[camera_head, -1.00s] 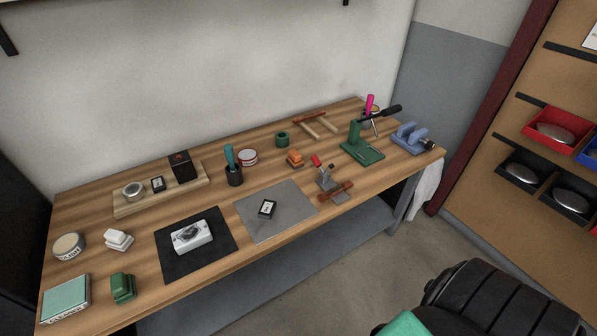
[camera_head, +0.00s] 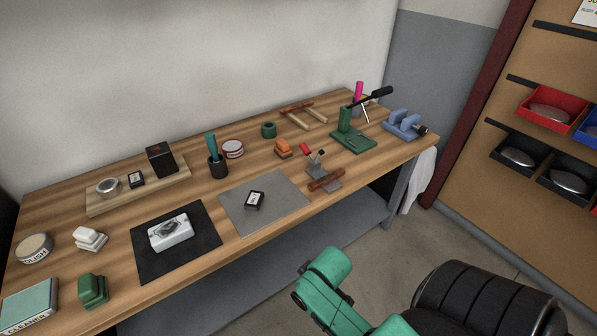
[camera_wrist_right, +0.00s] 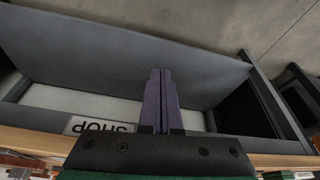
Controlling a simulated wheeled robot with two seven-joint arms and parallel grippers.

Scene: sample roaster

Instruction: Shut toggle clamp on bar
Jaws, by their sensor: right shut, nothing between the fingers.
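The toggle clamp (camera_head: 315,168) stands near the front right of the bench in the head view, its red-tipped handle (camera_head: 305,149) raised and tilted to the left. A reddish-brown bar (camera_head: 326,181) lies just in front of it on a small grey plate. Whether the clamp touches the bar is too small to tell. My right gripper (camera_wrist_right: 160,72) shows in the wrist view with its purple fingers together and empty. The clamp and bar are not recognisable in that view. My right arm's green links (camera_head: 326,270) are in front of the bench, apart from the clamp. My left gripper is not in view.
A green press (camera_head: 349,138) and blue vise (camera_head: 404,125) stand right of the clamp. Below the bench is a grey shelf (camera_head: 260,270). The floor at right is partly clear.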

